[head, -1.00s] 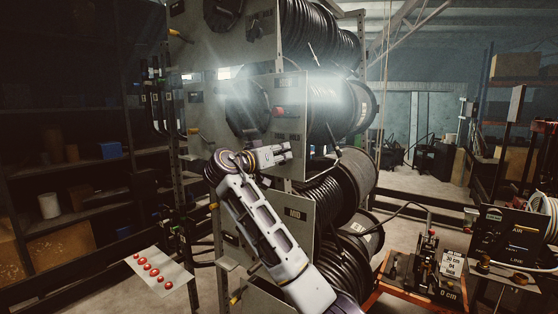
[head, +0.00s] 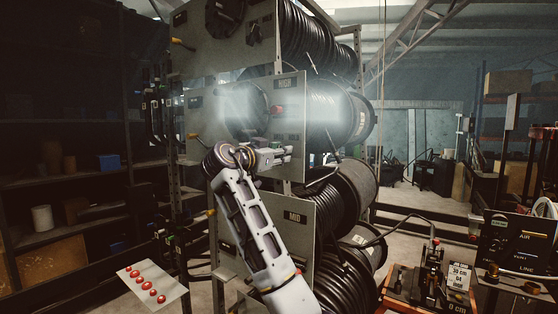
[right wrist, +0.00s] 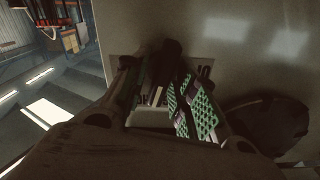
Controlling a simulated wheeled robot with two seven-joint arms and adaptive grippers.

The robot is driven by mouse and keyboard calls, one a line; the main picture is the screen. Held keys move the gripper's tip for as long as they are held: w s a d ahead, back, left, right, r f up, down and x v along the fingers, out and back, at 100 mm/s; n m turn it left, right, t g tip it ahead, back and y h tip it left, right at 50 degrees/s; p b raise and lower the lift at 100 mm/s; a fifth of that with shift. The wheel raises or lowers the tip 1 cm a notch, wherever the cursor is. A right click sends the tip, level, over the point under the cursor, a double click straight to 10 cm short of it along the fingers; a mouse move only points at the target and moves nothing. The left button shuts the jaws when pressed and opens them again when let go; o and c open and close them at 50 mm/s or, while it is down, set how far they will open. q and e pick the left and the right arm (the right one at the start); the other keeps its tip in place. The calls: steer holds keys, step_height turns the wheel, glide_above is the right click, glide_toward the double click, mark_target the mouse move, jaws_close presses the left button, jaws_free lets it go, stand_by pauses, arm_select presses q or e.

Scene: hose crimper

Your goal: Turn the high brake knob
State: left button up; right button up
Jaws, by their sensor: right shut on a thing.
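The high reel's grey panel (head: 291,90), with its HIGH label, stands in the middle of the head view. A red knob (head: 277,109) sits on its upper right part. My right gripper (head: 286,154) is at the panel's lower right part and hides what is behind it there. In the right wrist view its green-padded fingers (right wrist: 183,105) are close together at the panel face, over a partly covered label. They are shut on a dark piece, the high brake knob (right wrist: 163,68), mostly hidden by the fingers. My left gripper is not in view.
The MID panel (head: 298,216) and its hose reel are just below my right gripper, and another reel panel (head: 222,48) is above. The crimping bench (head: 430,285) and AIR LINE panel (head: 522,245) are at right.

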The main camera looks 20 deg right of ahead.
steer(key=shift+f+m+b, duration=0.15)
steer(key=shift+m+b, duration=0.45)
steer(key=shift+m, duration=0.4)
steer(key=shift+s+m, duration=0.1)
steer(key=shift+m, duration=0.3)
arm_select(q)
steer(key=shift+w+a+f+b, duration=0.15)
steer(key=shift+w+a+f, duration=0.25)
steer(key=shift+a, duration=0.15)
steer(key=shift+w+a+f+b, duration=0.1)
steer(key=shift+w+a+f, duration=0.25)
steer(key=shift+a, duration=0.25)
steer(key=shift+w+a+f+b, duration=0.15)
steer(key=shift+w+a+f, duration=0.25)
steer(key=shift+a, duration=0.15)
arm_select(e)
steer(key=shift+m, duration=0.3)
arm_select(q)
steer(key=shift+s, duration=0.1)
